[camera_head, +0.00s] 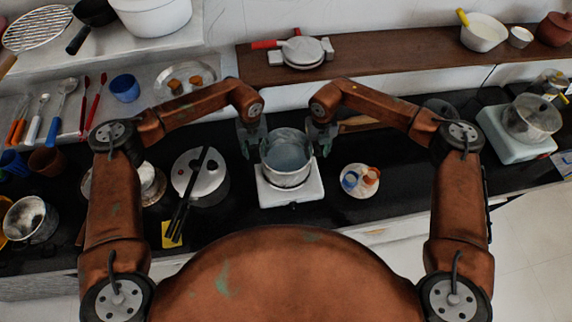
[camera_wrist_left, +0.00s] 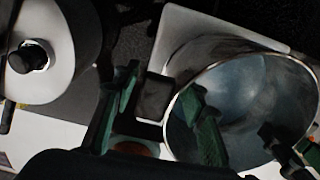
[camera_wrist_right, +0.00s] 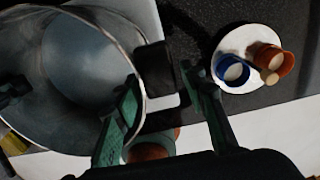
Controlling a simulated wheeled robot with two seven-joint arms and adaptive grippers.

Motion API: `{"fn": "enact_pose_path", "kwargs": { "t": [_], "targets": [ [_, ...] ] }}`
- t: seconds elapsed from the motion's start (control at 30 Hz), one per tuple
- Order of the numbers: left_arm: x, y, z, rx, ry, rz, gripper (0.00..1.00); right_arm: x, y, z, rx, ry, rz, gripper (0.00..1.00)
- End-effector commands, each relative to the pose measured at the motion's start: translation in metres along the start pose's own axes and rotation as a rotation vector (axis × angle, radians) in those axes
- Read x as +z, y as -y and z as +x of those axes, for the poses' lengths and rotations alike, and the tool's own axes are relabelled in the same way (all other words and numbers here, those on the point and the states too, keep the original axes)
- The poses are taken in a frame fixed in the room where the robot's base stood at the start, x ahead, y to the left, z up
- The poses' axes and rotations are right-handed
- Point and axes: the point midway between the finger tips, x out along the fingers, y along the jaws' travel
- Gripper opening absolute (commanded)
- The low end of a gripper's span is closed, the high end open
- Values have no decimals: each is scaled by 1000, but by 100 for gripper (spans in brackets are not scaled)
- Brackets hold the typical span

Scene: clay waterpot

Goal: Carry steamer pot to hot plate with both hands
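An open metal pot (camera_head: 286,152) with a bluish interior is over a white square plate (camera_head: 290,197) at the centre of the counter; it appears to rest on it. My left gripper (camera_head: 252,137) is at the pot's left side. In the left wrist view its fingers (camera_wrist_left: 160,85) are open, one on each side of the dark left handle (camera_wrist_left: 154,96). My right gripper (camera_head: 322,137) is at the right side. In the right wrist view its fingers (camera_wrist_right: 162,82) are spread around the dark right handle (camera_wrist_right: 155,69). Contact with the handles is unclear.
A lidded white cooker (camera_head: 201,172) stands left of the pot. A small round plate with cups (camera_head: 360,180) lies to the right. Another white appliance (camera_head: 512,138) with a glass-lidded pot (camera_head: 531,118) is at the far right. Dark counter is clear between them.

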Motion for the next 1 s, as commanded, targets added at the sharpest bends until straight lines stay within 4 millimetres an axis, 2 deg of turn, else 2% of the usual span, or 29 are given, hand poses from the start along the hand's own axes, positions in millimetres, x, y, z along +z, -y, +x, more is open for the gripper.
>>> {"fn": "enact_pose_path", "kwargs": {
  "t": [0.13, 0.63, 0.77, 1.0],
  "targets": [
    [-1, 2, 0, -2, -1, 3, 49, 1, 0, -1, 2, 1, 1, 49],
    [6, 4, 2, -5, -11, 3, 49, 9, -1, 2, 7, -4, 0, 49],
    [6, 4, -11, -6, -9, 5, 49, 8, -1, 2, 7, -2, 0, 49],
    [11, 5, -58, -5, -10, 4, 49, 10, -1, 3, 8, -4, 1, 49]
  ]
}}
